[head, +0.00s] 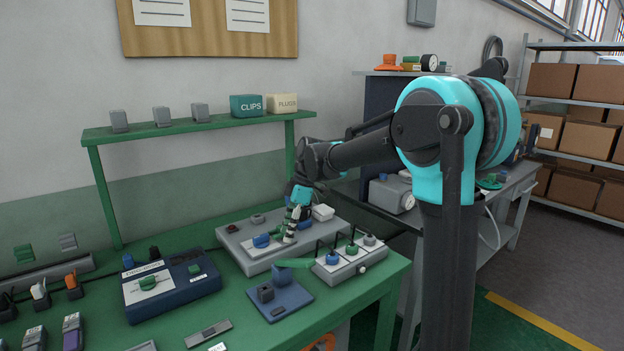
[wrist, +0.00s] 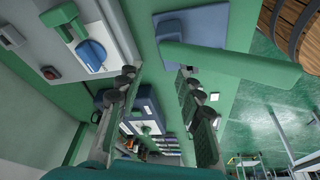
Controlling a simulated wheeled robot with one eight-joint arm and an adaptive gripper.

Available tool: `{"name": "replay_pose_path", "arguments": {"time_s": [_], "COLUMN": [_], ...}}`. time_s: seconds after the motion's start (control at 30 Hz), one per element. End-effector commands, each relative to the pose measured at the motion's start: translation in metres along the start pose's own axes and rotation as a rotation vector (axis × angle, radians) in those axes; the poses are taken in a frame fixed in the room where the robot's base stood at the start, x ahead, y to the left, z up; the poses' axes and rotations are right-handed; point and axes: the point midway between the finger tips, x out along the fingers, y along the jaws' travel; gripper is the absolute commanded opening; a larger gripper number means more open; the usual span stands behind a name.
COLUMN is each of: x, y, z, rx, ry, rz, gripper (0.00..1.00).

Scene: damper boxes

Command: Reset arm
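My gripper (head: 294,222) is low over the grey box (head: 236,245) on the green bench, at the end of my outstretched arm. In the head view its fingers are small and partly overlap the box behind. In the wrist view my gripper (wrist: 157,72) shows two fingers spread apart with nothing held between them. A blue knob (head: 261,240) on the grey box is just left of the fingers; a blue knob with a green lever also shows in the wrist view (wrist: 92,54). I cannot tell whether the fingers touch the box.
A light box with several knobs (head: 345,268) stands right of my gripper. A dark blue tester box (head: 170,290) is left. A green shelf (head: 190,127) stands behind.

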Motion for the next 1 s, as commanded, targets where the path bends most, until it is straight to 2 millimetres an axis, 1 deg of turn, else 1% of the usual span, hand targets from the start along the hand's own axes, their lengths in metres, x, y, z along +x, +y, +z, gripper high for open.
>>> {"name": "replay_pose_path", "arguments": {"time_s": [0.03, 0.17, 0.27, 0.3, 0.37, 0.4, 0.5, 0.6, 0.8, 0.93, 1.0], "x": [0.0, 0.001, 0.002, 0.003, 0.004, 0.005, 0.006, 0.008, 0.012, 0.015, 0.028], "y": [-0.004, -0.015, -0.029, -0.037, -0.051, -0.06, -0.083, -0.103, -0.137, -0.159, -0.176], "z": [0.013, 0.047, 0.082, 0.099, 0.125, 0.142, 0.175, 0.201, 0.235, 0.253, 0.251], "rx": [0.064, 0.266, 0.474, 0.573, 0.735, 0.84, 1.06, 1.233, 1.484, 1.616, 1.626], "ry": [-0.008, -0.027, -0.034, -0.034, -0.027, -0.016, 0.019, 0.062, 0.154, 0.219, 0.188], "rz": [0.026, 0.112, 0.205, 0.253, 0.33, 0.382, 0.497, 0.589, 0.734, 0.814, 0.774], "gripper": [0.36, 0.36, 0.36, 0.36, 0.36, 0.36, 0.36, 0.36, 0.36, 0.36, 0.36]}}
